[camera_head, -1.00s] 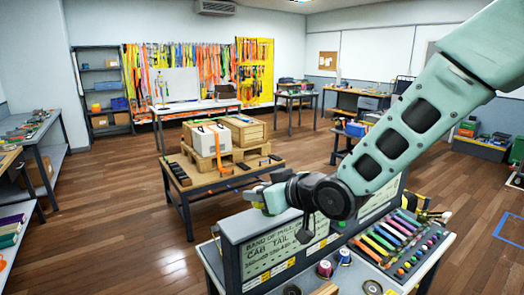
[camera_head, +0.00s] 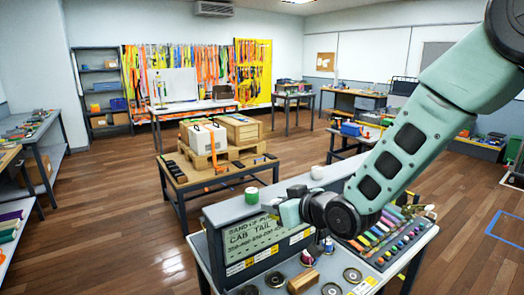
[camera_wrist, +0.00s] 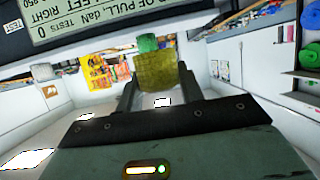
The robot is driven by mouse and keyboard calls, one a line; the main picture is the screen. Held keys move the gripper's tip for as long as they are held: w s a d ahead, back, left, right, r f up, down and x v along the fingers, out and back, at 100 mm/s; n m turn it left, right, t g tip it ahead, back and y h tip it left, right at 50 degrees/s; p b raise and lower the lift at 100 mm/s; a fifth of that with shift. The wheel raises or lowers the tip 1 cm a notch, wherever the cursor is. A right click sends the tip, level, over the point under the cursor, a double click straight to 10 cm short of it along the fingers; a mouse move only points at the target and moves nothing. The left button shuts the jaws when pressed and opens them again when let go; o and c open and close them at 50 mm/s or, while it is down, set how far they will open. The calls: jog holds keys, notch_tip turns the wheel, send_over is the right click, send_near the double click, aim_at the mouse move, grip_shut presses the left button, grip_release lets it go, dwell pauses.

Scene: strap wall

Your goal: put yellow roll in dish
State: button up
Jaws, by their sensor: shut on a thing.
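The yellow roll (camera_wrist: 156,71) is held between the two fingers of my gripper (camera_wrist: 158,82) in the wrist view. In the head view my gripper (camera_head: 292,207) is over the top ledge of the grey test bench, and its fingers and the yellow roll are hidden there. Several dark round dishes lie on the bench's lower deck, among them one near the front (camera_head: 275,277) and one to the right (camera_head: 352,275). I cannot tell which is the task's dish.
A wooden block (camera_head: 303,281) and small spools (camera_head: 329,245) are on the deck. Coloured strips (camera_head: 385,230) fill its right side.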

jog(key=w+d+f+m+t+h+b, duration=0.15)
jog(key=d+f+m+h+b, duration=0.35)
jog(key=d+f, duration=1.4)
jog(key=s+d+f+m+t+h+b, duration=0.1)
jog(key=s+d+f+h, duration=0.1)
jog(key=d+f, duration=0.3)
jog(key=s+d+f+m+h+b, duration=0.1)
jog(key=s+d+f+m, duration=0.1)
jog(key=s+d+f, duration=0.15)
jog(key=shift+t, duration=0.25)
jog(key=s, duration=0.1)
jog(key=s+r, duration=0.1)
jog(key=s+d, duration=0.1)
jog(key=shift+s+d+r, duration=0.1)
jog(key=shift+s+r, duration=0.15)
jog(key=shift+s, duration=0.05)
jog(key=shift+d, duration=0.1)
